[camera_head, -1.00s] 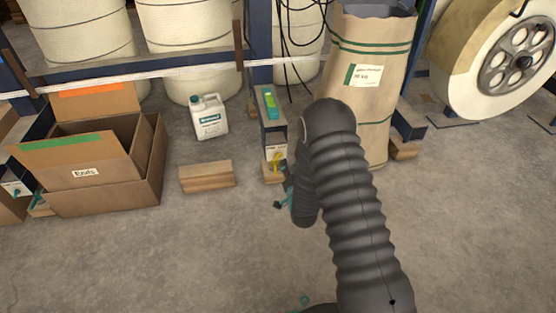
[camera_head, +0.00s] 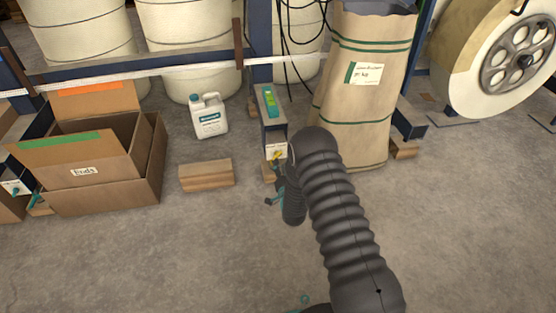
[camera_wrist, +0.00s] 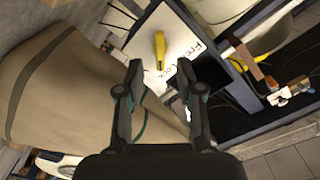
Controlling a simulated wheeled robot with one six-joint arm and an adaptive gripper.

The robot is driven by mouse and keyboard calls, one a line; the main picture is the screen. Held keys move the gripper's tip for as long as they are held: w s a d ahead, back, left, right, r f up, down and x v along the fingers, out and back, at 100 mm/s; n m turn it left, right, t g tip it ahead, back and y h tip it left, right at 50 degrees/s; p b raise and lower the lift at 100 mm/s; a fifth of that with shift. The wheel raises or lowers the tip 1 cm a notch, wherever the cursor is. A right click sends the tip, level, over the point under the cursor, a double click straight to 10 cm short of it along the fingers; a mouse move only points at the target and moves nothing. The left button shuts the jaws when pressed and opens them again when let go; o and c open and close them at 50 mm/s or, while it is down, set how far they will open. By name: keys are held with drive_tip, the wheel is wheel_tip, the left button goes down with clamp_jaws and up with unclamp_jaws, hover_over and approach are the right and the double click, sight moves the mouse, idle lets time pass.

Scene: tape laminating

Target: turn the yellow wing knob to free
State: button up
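In the head view the knob (camera_head: 277,155) is small, at the front of a narrow grey box (camera_head: 272,122) with a green-topped panel. My gripper (camera_wrist: 160,72) is open, with one finger on each side of the knob's line in the wrist picture. The knob shows just beyond the fingertips and I see no contact. In the head view my arm hides most of the gripper and the area below the knob.
A large paper sack (camera_head: 362,110) stands close to the right of the box. A wooden block (camera_head: 206,175), a white jug (camera_head: 209,116) and cardboard boxes (camera_head: 95,165) are to the left. Black cables (camera_head: 289,40) hang above. The floor in front is clear.

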sight(278, 157)
drive_tip(key=shift+x, duration=2.45)
clamp_jaws()
